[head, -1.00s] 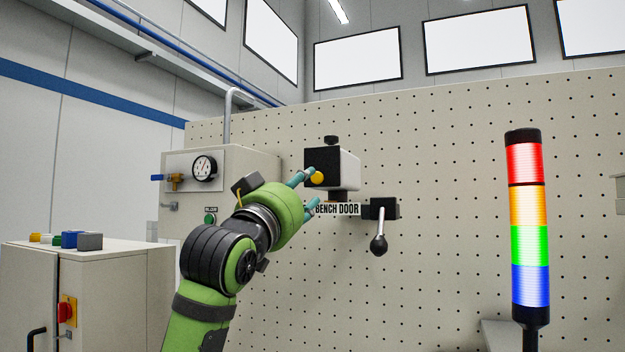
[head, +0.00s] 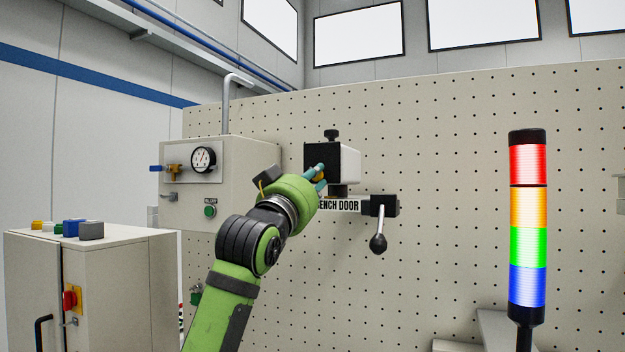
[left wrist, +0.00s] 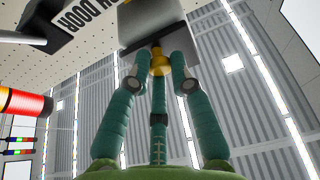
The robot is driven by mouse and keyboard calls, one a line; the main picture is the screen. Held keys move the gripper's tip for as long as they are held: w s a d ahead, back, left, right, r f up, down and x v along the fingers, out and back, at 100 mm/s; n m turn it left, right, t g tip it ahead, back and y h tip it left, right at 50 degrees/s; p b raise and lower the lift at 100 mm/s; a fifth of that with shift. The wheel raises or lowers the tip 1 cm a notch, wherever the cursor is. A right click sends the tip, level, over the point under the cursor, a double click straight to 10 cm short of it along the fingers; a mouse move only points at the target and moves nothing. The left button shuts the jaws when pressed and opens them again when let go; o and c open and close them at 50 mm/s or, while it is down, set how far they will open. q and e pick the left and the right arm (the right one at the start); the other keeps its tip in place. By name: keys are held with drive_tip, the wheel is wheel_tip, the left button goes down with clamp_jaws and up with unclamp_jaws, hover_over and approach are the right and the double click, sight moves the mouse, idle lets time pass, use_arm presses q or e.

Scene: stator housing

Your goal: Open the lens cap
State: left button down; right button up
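The camera-like box (head: 345,165) has a black front face and pale sides and is mounted at the pegboard wall. What I take to be the lens cap is the yellow-orange round piece (left wrist: 160,62) on that black face. In the head view it is mostly hidden behind the teal fingers. My left gripper (head: 319,178) is at the black face, its fingers drawn in close around the yellow piece. The left wrist view shows the fingers (left wrist: 160,72) on either side of it and one below; they look shut on it. My right gripper is in neither view.
A lever with a black ball knob (head: 379,240) hangs just right of and below the box, beside the BENCH DOOR label (head: 342,205). A signal tower (head: 527,225) stands at the right. A gauge panel (head: 192,162) and cabinet (head: 110,285) are at the left.

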use_arm(q)
drive_tip(key=shift+s+a+r+g+y, duration=0.15)
drive_tip(key=shift+s+r+g+y, duration=0.2)
drive_tip(key=shift+s+r+g, duration=0.55)
drive_tip(key=shift+s+a+r+g+y, duration=0.25)
drive_tip(key=shift+r+g+y, duration=0.25)
drive_tip(key=shift+g, duration=0.8)
drive_tip(key=shift+s+a+r+g+y, duration=0.1)
drive_tip(key=shift+s+r+g+y, duration=0.15)
drive_tip(key=shift+s+r+g, duration=0.65)
drive_tip(key=shift+w+g, duration=0.3)
drive_tip(key=shift+w, duration=0.05)
drive_tip(key=c, duration=1.1)
unclamp_jaws()
drive_tip(key=shift+f, duration=0.1)
drive_tip(key=v, duration=1.2)
